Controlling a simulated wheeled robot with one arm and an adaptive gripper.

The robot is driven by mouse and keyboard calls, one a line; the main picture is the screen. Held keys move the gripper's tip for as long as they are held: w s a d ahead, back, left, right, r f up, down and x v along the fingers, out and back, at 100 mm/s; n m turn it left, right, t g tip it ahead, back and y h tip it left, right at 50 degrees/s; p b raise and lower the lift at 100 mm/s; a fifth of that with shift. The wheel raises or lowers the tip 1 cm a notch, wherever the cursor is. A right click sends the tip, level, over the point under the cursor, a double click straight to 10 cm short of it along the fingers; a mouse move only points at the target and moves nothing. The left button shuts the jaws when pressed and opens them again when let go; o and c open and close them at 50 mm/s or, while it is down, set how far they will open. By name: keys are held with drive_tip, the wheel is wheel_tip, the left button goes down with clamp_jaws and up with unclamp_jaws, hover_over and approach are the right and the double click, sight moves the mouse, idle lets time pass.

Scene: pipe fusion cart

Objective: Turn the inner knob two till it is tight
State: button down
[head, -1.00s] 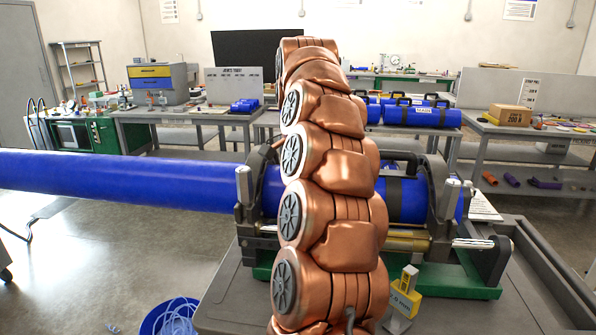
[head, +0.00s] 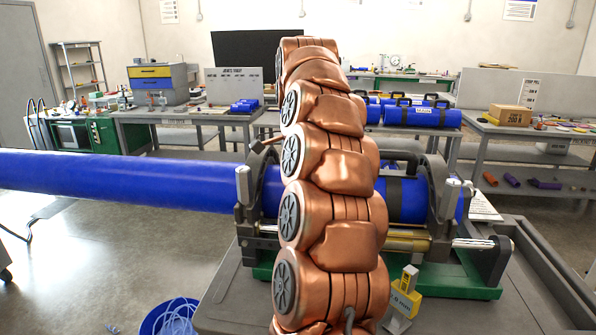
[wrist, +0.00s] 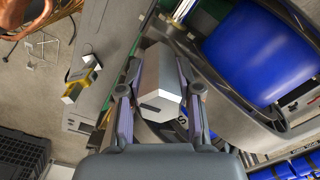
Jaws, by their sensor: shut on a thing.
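In the wrist view a pale grey, flat-sided knob (wrist: 160,76) sits between the two fingers of my gripper (wrist: 158,92). The fingers are shut on it, one on each side. In the head view my copper arm hides this knob and most of my gripper. The clamp machine (head: 436,185) holds a long blue pipe (head: 120,180) on the left and a shorter blue pipe (head: 406,200) on the right. Two other silver knobs show, a left one (head: 243,184) and a right one (head: 451,196). I cannot tell how tight the held knob is.
Benches stand behind.

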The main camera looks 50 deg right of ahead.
drive_tip(key=shift+m, duration=0.5)
drive_tip(key=shift+m, duration=1.5)
drive_tip(key=shift+m, duration=0.4)
unclamp_jaws()
wheel_tip(320, 180, up, 6)
drive_tip(key=p, duration=0.6)
drive_tip(key=shift+r, duration=0.1)
